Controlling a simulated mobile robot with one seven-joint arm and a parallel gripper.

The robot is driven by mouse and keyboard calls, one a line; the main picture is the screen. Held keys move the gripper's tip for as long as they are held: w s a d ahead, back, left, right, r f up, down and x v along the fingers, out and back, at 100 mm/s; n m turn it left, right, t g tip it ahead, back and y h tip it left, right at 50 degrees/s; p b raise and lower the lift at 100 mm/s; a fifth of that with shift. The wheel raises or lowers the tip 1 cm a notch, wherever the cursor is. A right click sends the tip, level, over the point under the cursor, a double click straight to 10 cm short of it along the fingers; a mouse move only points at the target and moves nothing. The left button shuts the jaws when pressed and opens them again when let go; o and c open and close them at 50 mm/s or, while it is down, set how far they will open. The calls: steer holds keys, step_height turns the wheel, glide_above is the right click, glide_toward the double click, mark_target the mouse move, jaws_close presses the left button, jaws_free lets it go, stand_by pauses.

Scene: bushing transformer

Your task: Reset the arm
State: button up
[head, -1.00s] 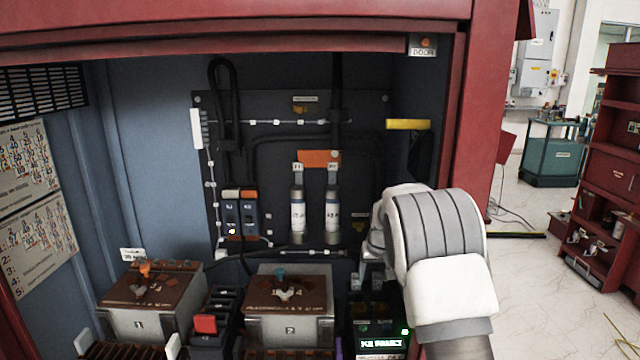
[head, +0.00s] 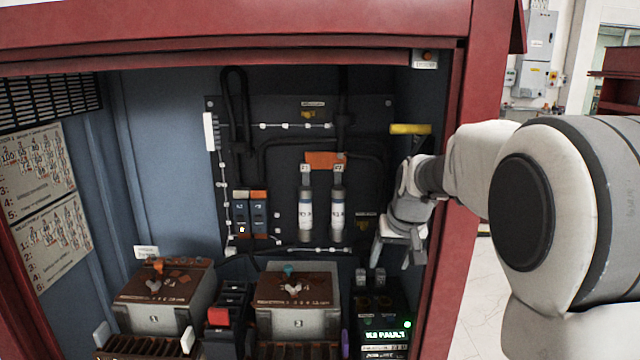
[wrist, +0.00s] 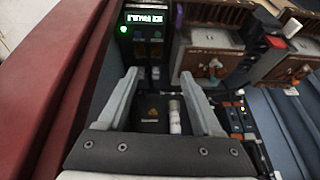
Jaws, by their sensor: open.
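My gripper (head: 398,254) is inside the cabinet on its right side, fingers pointing down, open and empty. My forearm comes in across the cabinet's right frame. In the wrist view the two fingers of my gripper (wrist: 160,82) are spread apart with nothing held between them. The black relay box with the green display (head: 382,330) is below my gripper and also shows in the wrist view (wrist: 146,22). Two grey-white cylinders (head: 322,206) stand on the back panel to the left of my gripper.
Two numbered transformers (head: 165,300) (head: 297,305) stand on the cabinet floor, with a red-switched block (head: 218,316) between them. Blue-grey breakers (head: 250,216) are on the back panel. The red frame (head: 447,220) stands close to my arm. A yellow bar (head: 410,129) is above my gripper.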

steer(key=s+r+p, duration=0.1)
steer(key=s+r, duration=0.3)
steer(key=s, duration=0.5)
steer(key=s+r+p, duration=0.1)
steer(key=s+r, duration=0.3)
steer(key=s, duration=0.5)
steer(key=s+f+p, duration=0.1)
steer(key=s, duration=1.2)
steer(key=shift+a+f+t+h, duration=0.15)
steer(key=shift+f+t+h, duration=0.15)
steer(key=shift+t, duration=0.1)
